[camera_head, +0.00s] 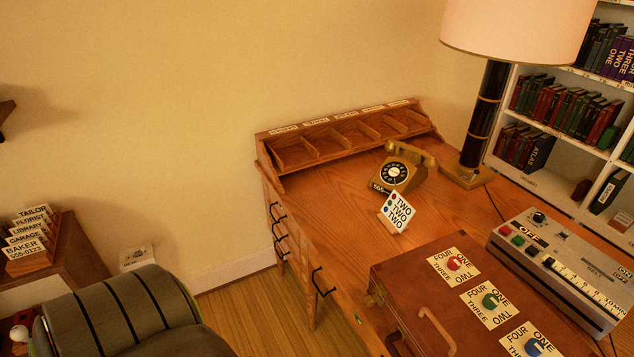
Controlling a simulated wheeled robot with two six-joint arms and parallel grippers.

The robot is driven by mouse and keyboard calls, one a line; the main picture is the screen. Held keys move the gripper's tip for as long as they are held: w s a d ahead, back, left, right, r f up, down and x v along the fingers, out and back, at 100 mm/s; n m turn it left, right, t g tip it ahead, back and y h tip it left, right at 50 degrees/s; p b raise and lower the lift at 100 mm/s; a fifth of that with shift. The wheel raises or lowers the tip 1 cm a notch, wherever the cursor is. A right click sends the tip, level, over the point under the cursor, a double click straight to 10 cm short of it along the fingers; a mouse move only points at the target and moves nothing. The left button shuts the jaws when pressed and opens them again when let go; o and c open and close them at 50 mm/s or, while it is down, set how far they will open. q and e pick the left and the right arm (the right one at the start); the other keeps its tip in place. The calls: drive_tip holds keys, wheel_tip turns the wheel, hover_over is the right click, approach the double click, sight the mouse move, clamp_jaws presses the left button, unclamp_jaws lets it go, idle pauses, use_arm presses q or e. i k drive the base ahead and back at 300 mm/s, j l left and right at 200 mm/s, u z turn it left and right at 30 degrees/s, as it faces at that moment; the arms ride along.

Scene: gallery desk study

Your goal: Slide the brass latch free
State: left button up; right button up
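A brown wooden case (408,275) lies on the desk at the lower right of the head view. The lid carries cards marked ONE to FOUR around a red knob (454,263), a green knob (491,300) and a blue knob (533,346). The case's lower part is cut off by the picture edge. Neither of my grippers is in view.
On the wooden desk (330,205) stand a rotary telephone (402,168), a card reading TWO (397,212), a lamp (487,110) and a grey machine (560,265). A dark padded chair (120,315) stands at the lower left. Floor shows between chair and desk.

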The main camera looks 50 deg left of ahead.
sight(370, 300)
drive_tip(key=u, duration=1)
